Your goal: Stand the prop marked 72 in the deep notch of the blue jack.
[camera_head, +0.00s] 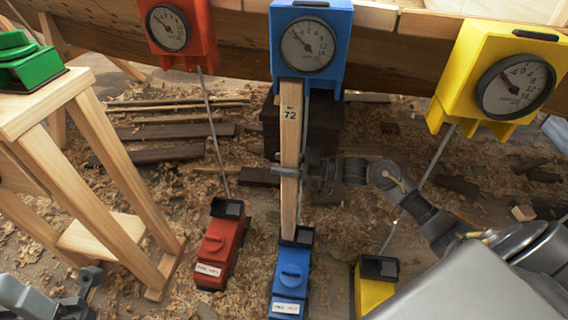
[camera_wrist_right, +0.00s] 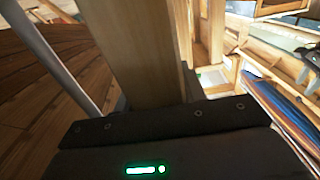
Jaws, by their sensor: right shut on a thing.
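The prop marked 72 (camera_head: 290,150) is a pale wooden bar, standing nearly upright. Its top end meets the lower edge of the blue gauge box (camera_head: 333,20). Its foot is at the black top piece (camera_head: 305,235) of the blue jack (camera_head: 290,275); I cannot tell how deep it sits or in which notch. My right gripper (camera_head: 290,173) is shut on the prop around its middle, coming from the right. The prop also rises from the gripper in the right wrist view (camera_wrist_right: 140,50). My left gripper (camera_head: 88,290) is at the bottom left, away from the prop.
A red jack (camera_head: 218,250) stands left of the blue one, a yellow jack (camera_head: 372,290) right of it. Red (camera_head: 200,45) and yellow (camera_head: 465,50) gauge boxes hang above, with thin rods below. A wooden stand (camera_head: 105,160) with green blocks (camera_head: 35,65) fills the left. Shavings cover the floor.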

